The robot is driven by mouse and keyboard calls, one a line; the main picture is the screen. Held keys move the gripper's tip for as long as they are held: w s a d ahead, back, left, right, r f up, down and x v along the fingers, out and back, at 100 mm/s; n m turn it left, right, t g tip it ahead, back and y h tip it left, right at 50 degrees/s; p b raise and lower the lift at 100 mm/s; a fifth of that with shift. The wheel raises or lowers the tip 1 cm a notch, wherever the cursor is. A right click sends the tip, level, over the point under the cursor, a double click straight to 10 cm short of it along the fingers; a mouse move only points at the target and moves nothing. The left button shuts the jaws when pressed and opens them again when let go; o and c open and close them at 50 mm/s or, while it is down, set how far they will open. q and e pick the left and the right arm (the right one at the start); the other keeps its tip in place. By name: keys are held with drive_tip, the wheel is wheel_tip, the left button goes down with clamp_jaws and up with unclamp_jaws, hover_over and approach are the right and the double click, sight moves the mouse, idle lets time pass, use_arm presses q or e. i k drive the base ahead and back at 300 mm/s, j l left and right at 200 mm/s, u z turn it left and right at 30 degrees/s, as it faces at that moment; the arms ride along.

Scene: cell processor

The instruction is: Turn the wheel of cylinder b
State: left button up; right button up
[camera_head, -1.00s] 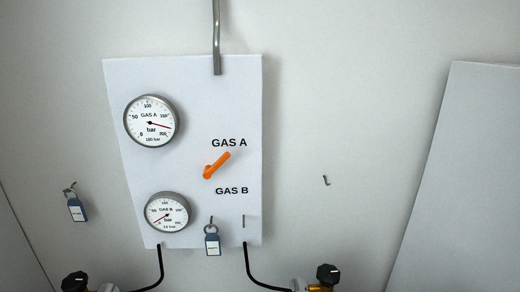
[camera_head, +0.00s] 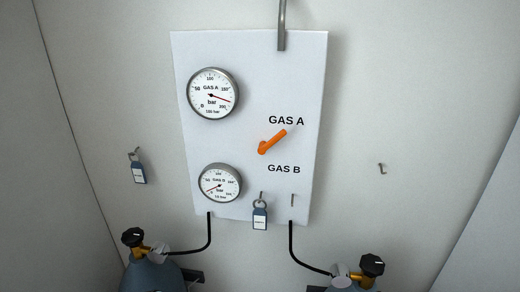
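Two gas cylinders show at the bottom of the head view, and only their tops are visible. The left cylinder (camera_head: 150,275) has a black wheel (camera_head: 132,237) on a brass valve. The right cylinder (camera_head: 345,288) has a black wheel (camera_head: 372,265) on a brass valve. I see no letter on either cylinder, so I cannot tell which one is b. Each valve has a black hose running up to the white panel (camera_head: 185,50). Neither of my grippers is in view.
The panel carries a GAS A gauge (camera_head: 212,94), a GAS B gauge (camera_head: 219,183) and an orange lever (camera_head: 271,142). An empty hook (camera_head: 381,169) is at right.

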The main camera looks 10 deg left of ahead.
sight(132, 236)
drive_tip(key=u, duration=1.6)
